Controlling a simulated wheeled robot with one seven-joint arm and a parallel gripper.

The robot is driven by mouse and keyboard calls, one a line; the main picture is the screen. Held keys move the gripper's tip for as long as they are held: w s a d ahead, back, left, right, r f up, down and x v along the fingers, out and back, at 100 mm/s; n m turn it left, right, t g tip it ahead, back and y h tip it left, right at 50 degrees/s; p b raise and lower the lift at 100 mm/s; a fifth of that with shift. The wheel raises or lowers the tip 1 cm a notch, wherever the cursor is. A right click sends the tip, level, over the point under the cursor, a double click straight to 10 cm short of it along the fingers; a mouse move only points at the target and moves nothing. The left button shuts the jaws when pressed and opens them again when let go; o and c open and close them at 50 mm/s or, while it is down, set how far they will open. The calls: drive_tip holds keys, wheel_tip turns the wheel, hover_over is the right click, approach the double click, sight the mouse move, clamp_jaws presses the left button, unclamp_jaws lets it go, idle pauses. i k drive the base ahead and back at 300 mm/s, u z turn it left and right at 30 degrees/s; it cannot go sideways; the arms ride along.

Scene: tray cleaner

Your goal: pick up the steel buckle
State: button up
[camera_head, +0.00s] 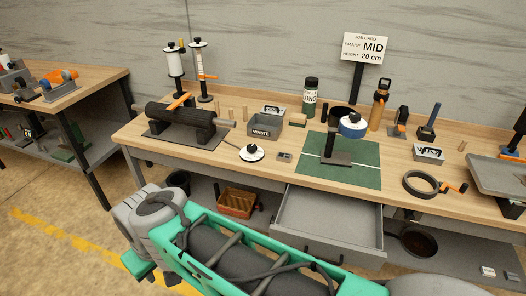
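A small grey metal piece (284,156), which looks like the steel buckle, lies flat on the wooden workbench (222,158) near its front edge. It is between a round white-and-black item (252,152) on the left and a green mat (350,177) on the right. It is too small to make out in detail. Nothing touches it. My green and grey arm crosses the bottom of the view in front of the bench. My gripper does not show, so whether it holds anything is hidden.
A grey WASTE bin (265,131) stands behind the metal piece. A roller fixture (187,127) is at left. An open drawer (328,222) juts out below the bench front. A black ring (420,184) lies at right.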

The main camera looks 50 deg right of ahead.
sight(284, 157)
drive_tip(key=z, duration=0.2)
drive_tip(key=i, duration=0.9)
drive_tip(key=z, duration=1.1)
drive_tip(key=i, duration=0.7)
drive_tip(key=z, duration=0.5)
